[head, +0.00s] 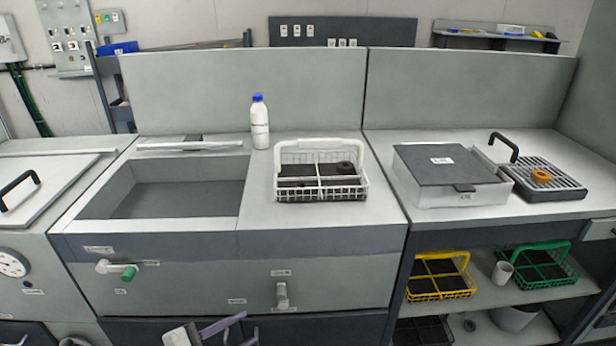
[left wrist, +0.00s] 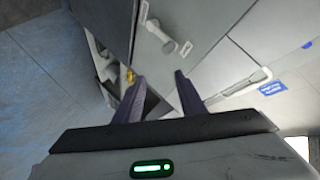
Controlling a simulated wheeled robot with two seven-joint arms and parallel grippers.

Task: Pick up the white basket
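The white basket (head: 321,195) stands upright on the counter, just right of the sink, with its handle arched over the back. My left gripper (head: 248,324) is at the bottom edge of the head view, in front of and below the counter, well apart from the basket. In the left wrist view its two purple fingers (left wrist: 160,76) are spread with nothing between them. The basket cannot be made out in that view. My right gripper is not in view.
A white bottle with a blue cap (head: 260,122) stands behind and left of the basket. The sink (head: 180,190) is open at left. A lidded box (head: 450,175) and a grated tray (head: 545,178) stand at right. Yellow (head: 440,278) and green (head: 538,268) baskets are on the shelf below.

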